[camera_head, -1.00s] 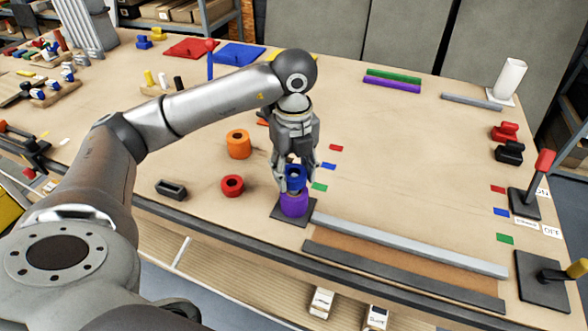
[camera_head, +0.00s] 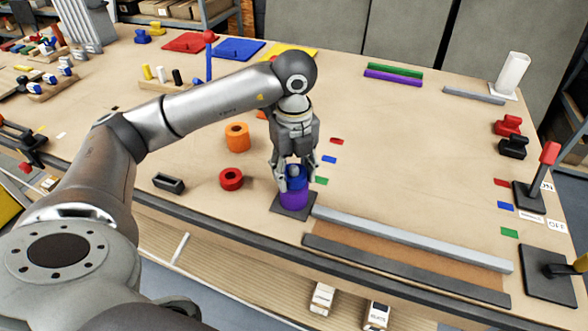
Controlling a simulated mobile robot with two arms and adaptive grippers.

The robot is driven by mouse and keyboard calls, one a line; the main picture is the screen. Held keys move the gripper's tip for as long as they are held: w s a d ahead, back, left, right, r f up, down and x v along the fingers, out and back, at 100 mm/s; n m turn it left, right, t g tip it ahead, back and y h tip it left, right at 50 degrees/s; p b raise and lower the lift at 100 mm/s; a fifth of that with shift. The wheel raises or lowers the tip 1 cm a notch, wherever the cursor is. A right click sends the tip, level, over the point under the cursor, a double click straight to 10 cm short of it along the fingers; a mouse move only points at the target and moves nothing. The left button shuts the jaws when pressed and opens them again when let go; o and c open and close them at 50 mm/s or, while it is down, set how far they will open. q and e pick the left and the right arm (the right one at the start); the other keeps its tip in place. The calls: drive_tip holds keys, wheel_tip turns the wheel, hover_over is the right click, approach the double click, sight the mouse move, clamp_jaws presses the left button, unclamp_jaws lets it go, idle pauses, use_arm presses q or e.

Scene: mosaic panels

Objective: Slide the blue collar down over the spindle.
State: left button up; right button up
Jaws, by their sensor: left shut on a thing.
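The blue collar (camera_head: 297,183) is between the fingers of my left gripper (camera_head: 294,181), which points down and is shut on it. The collar is around the spindle, whose pale rounded tip (camera_head: 294,170) shows in the collar's opening. A purple collar (camera_head: 294,200) is lower on the same spindle, directly under the blue one; whether the two touch is hard to tell. The spindle stands on a dark square base (camera_head: 283,210) near the table's front edge. My right gripper is not in view.
A red ring (camera_head: 231,180) and an orange ring (camera_head: 237,137) lie left of the spindle. A dark slotted block (camera_head: 168,183) is farther left. A long grey bar (camera_head: 420,240) starts just right of the base. The table's middle right is clear.

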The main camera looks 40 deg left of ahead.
use_arm(q)
drive_tip(key=shift+f, duration=0.35)
drive_tip(key=o, duration=1.4)
wheel_tip(320, 180, up, 12)
